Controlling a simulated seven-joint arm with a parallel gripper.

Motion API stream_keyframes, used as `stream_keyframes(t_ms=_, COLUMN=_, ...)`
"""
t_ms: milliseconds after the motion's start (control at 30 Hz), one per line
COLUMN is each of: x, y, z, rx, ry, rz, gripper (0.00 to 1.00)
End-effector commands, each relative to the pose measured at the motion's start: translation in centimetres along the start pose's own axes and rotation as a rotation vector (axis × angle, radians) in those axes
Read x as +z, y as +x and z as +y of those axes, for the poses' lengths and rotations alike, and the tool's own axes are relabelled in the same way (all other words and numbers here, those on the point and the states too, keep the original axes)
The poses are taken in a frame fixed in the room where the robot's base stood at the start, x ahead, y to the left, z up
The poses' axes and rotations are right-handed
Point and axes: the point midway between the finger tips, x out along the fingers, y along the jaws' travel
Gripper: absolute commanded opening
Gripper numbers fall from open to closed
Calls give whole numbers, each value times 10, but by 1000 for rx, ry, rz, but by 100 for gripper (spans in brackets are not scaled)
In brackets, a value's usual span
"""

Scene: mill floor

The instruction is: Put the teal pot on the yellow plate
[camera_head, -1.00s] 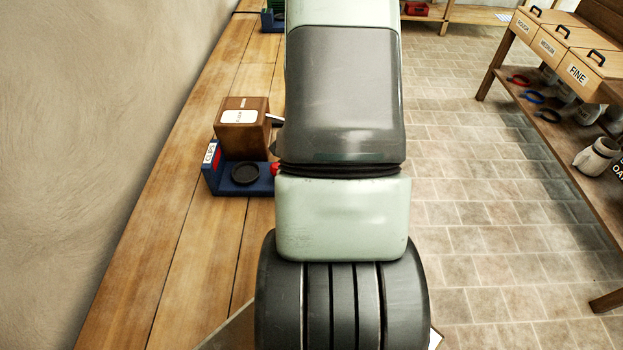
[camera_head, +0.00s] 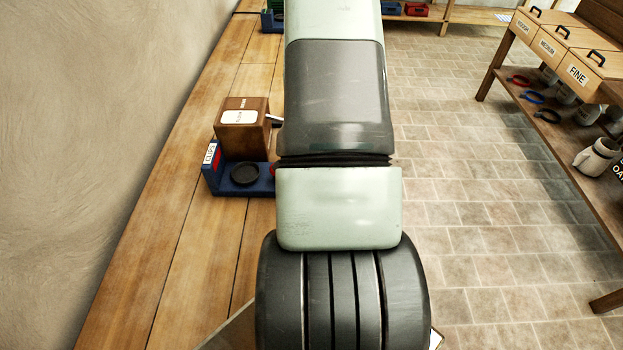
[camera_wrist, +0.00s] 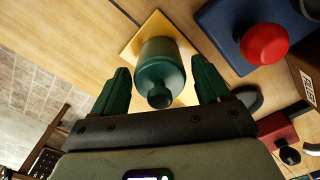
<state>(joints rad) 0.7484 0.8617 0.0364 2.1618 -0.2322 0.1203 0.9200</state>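In the wrist view the teal pot (camera_wrist: 160,68) is between the two dark green fingers of my gripper (camera_wrist: 160,64). A narrow gap shows on each side of the pot, and the fingers are open. The yellow plate (camera_wrist: 145,32) shows behind the pot, with its edges sticking out around it. The pot appears to be on the plate, but I cannot tell for certain that it touches. In the head view my arm hides the pot, the plate and my gripper.
A blue stand with a black dish (camera_head: 245,173) and a wooden box (camera_head: 243,118) are on the bench, left of my arm. The wrist view shows a red knob (camera_wrist: 265,43) on a blue base and a red box (camera_wrist: 278,129). A shelf unit (camera_head: 560,95) stands at right.

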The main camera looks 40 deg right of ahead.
Motion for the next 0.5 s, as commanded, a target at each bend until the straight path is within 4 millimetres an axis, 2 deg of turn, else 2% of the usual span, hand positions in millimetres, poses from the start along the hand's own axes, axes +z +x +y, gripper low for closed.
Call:
stream_keyframes(t_ms=333, x=0, y=-2, z=0, rx=0, ry=0, rz=0, gripper=80)
stream_keyframes(t_ms=500, x=-1, y=-24, z=-1, rx=-3, ry=0, rz=3, gripper=80)
